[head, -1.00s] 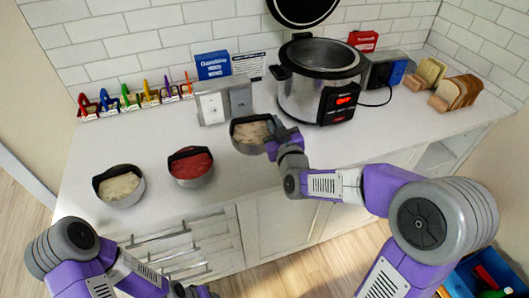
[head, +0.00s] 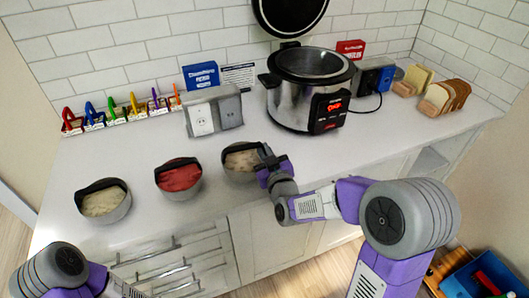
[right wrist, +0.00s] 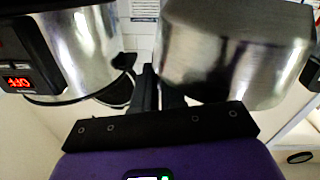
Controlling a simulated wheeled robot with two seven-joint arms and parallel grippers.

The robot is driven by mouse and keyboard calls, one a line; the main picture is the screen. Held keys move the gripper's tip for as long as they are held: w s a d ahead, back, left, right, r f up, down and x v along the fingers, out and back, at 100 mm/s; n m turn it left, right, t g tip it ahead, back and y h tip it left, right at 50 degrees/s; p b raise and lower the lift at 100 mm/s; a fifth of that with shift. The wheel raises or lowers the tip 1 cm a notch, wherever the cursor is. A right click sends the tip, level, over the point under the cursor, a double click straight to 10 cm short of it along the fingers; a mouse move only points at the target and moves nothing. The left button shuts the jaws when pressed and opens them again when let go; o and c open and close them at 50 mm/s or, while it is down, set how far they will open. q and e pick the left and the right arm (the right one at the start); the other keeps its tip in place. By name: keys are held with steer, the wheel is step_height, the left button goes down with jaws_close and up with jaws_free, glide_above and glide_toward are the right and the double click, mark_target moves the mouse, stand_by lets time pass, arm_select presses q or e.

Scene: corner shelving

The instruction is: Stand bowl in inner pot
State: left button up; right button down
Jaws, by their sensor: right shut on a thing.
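My right gripper (head: 270,162) is shut on the right side of a grey bowl with beige contents (head: 240,158). The bowl is at the counter's front, left of and nearer than the pot; whether it touches the counter is unclear. In the right wrist view its metal side (right wrist: 235,55) fills the upper right. The silver cooker (head: 290,106) stands at the back with its lid (head: 290,12) up. The inner pot (head: 312,64) is open at the top; its bottom is hidden. The cooker's side shows in the right wrist view (right wrist: 90,45). My left gripper is out of view.
A bowl with red contents (head: 180,176) and one with pale contents (head: 102,203) stand to the left. A grey socket box (head: 214,112) stands left of the cooker. Bread slices (head: 440,96) lie to the right. Coloured clips line the back left.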

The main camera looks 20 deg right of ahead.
steer(key=c, duration=1.2)
jaws_free()
steer(key=shift+f, duration=0.15)
steer(key=shift+r+p, duration=0.2)
steer(key=shift+p, duration=0.2)
steer(key=s, duration=0.4)
steer(key=shift+s+f+p, duration=0.2)
steer(key=shift+s+p, duration=0.1)
steer(key=shift+s, duration=0.1)
steer(key=s+b, duration=0.1)
steer(key=b, duration=0.2)
steer(key=shift+s+f, duration=0.25)
steer(key=shift+s, duration=0.1)
steer(key=shift+s+r+b, duration=0.1)
steer(key=shift+s+b, duration=0.4)
steer(key=shift+b, duration=0.55)
steer(key=shift+s, duration=0.1)
